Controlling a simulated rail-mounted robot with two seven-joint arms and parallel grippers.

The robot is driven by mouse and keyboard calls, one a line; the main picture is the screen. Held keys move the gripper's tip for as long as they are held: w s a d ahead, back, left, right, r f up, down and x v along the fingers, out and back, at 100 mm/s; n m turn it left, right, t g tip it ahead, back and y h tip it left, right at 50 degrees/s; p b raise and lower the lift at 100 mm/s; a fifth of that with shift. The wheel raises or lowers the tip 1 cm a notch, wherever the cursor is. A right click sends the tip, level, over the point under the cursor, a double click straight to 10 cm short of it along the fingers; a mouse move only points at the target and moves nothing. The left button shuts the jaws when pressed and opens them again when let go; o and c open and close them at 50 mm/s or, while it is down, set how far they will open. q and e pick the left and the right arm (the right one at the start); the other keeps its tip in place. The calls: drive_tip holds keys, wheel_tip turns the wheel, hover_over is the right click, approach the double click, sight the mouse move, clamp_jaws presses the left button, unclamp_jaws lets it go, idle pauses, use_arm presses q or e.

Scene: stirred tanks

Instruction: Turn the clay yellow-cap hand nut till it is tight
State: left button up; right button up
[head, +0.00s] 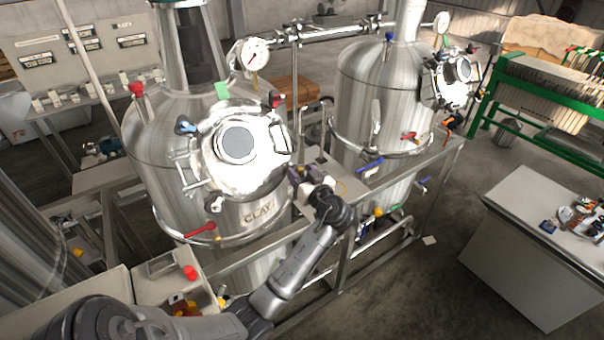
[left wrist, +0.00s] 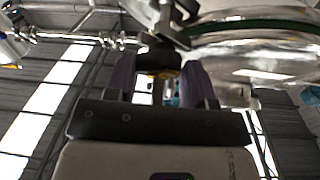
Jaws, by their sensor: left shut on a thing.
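The clay tank (head: 150,170) is a steel vessel with a CLAY plate (head: 257,214) and a round, bright lid (head: 262,172) on its front. My left gripper (head: 298,174) is at the lower right edge of the lid. In the left wrist view its two purple fingers (left wrist: 159,82) are shut on the yellow-cap hand nut (left wrist: 159,74), a dark piece with a bit of yellow showing between the fingers. In the head view the gripper hides this nut. How tight the nut is cannot be told. My right gripper is not in view.
Other hand nuts sit around the lid, one with a blue cap (head: 185,126) and one with a red cap (head: 277,100). A second tank (head: 350,100) stands to the right behind a steel frame rail (head: 405,168). A grey bench (head: 530,255) is at the right, with open floor before it.

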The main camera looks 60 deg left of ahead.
use_arm(q)
drive_tip(key=shift+s+r+m+t+p, duration=0.15)
drive_tip(key=shift+m+t+p, duration=0.15)
drive_tip(key=shift+m+t, duration=0.65)
drive_tip(key=m+t+p, duration=0.1)
drive_tip(key=m, duration=0.2)
drive_tip(key=shift+r+h, duration=0.1)
drive_tip(key=shift+h, duration=0.3)
drive_tip(key=m+t+h+p, duration=0.1)
drive_tip(key=m+p, duration=0.1)
drive_tip(key=m, duration=0.1)
drive_tip(key=m+t+p, duration=0.1)
drive_tip(key=m+p, duration=0.2)
drive_tip(key=shift+s+r+t+h, duration=0.1)
drive_tip(key=shift+r+t+h, duration=0.15)
drive_tip(key=shift+h, duration=0.15)
drive_tip(key=shift+a+f+m+t+h+p, duration=0.15)
drive_tip(key=shift+m+t+h+p, duration=0.25)
drive_tip(key=shift+m+h+p, duration=0.4)
drive_tip(key=shift+m+h, duration=0.3)
drive_tip(key=shift+m, duration=0.85)
drive_tip(key=m+h, duration=0.1)
drive_tip(key=m, duration=0.2)
drive_tip(key=shift+t, duration=0.4)
drive_tip(key=m+h, duration=0.3)
drive_tip(key=m, duration=0.1)
drive_tip(key=shift+a+g, duration=0.1)
drive_tip(key=shift+g, duration=0.2)
drive_tip(key=shift+m+g+h, duration=0.3)
drive_tip(key=shift+m, duration=0.5)
